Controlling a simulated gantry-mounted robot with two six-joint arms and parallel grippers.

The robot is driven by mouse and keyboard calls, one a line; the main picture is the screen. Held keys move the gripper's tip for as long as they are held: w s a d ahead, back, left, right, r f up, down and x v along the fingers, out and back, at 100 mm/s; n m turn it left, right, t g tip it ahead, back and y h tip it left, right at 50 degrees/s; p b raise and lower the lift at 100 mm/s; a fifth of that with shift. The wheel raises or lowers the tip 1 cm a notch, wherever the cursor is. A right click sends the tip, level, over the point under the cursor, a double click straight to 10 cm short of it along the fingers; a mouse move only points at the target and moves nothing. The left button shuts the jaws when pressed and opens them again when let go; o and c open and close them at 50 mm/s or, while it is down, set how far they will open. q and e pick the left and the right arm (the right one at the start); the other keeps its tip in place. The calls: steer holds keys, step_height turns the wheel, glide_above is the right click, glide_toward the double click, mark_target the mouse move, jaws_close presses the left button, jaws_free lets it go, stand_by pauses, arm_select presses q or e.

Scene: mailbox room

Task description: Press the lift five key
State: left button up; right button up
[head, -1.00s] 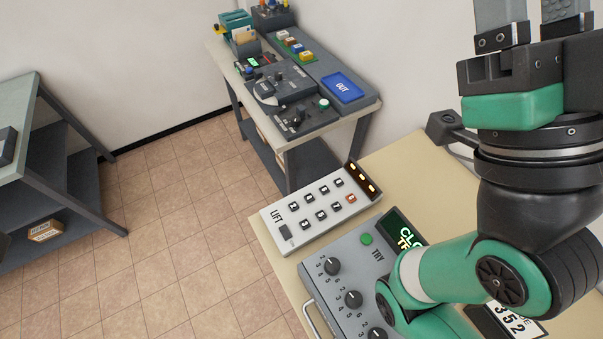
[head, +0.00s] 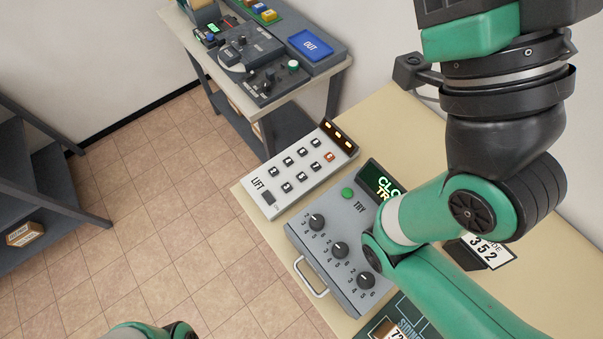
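The lift panel (head: 297,190) is a pale box at the table's left edge, marked LIFT. It has two rows of small dark keys, and one key (head: 329,157) shows orange. The key labels are too small to read, so I cannot tell which is five. A dark strip with several amber lights (head: 340,135) runs along its far end. My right arm rises over the table to the right of the panel. The base of my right gripper shows at the top edge, well apart from the panel, and its fingers are out of frame. My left gripper is out of view.
A grey dial box (head: 335,232) with a green TRY button (head: 347,193) and a front handle stands beside the panel. A card reading 352 (head: 487,250) lies behind my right arm. A side bench (head: 268,65) holds other controls.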

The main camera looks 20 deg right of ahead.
jaws_close()
stand_by(1.4)
